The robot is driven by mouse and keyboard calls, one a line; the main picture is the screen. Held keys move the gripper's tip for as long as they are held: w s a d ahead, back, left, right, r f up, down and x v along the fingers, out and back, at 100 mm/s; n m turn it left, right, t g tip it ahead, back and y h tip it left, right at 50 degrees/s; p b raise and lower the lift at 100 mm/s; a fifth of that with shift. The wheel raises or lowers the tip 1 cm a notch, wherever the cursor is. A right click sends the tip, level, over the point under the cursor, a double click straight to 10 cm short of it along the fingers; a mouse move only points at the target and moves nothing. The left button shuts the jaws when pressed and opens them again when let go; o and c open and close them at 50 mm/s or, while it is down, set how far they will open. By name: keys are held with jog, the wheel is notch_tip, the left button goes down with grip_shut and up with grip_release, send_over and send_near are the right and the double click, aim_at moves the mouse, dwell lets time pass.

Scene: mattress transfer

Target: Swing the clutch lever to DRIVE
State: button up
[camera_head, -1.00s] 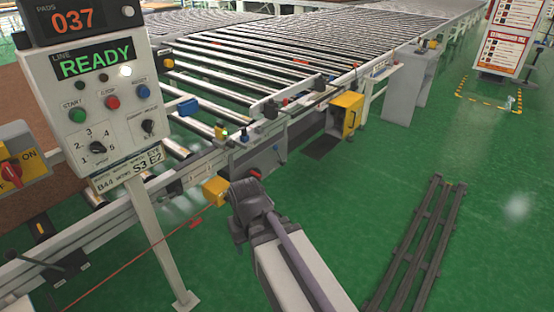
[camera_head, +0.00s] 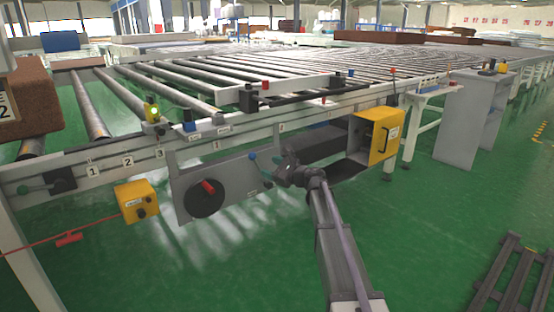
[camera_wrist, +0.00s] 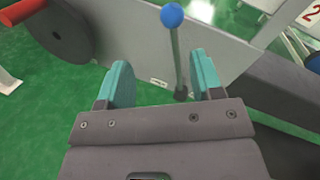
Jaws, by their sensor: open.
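A lever with a blue ball knob (camera_head: 252,156) stands at the right end of a grey panel (camera_head: 238,180) under the roller conveyor's side rail. In the wrist view the blue knob (camera_wrist: 172,15) tops a thin grey rod that runs down between my teal fingers. My gripper (camera_wrist: 165,82) is open, with bare space on both sides of the rod. In the head view my gripper (camera_head: 272,182) is just right of the lever, partly hidden by my wrist. I cannot tell how deep the rod sits between the fingers. No DRIVE marking is readable.
A dark disc (camera_head: 205,203) with a red handle is on the panel, left of the lever. A yellow box (camera_head: 137,201) hangs further left, with a red cord. An open yellow box (camera_head: 378,136) stands close on the right. Green floor below is clear.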

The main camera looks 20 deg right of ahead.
aim_at(252, 156)
jog(key=w+a+m, duration=0.1)
jog(key=w+a, duration=0.1)
jog(key=w, duration=0.1)
jog(key=w+a+m, duration=0.1)
jog(key=w, duration=0.2)
jog(key=w+a+r+m+t, duration=0.1)
jog(key=w+a, duration=0.1)
jog(key=w, duration=0.1)
jog(key=shift+w+a, duration=0.2)
jog(key=shift+a, duration=0.15)
grip_shut()
dwell(0.4)
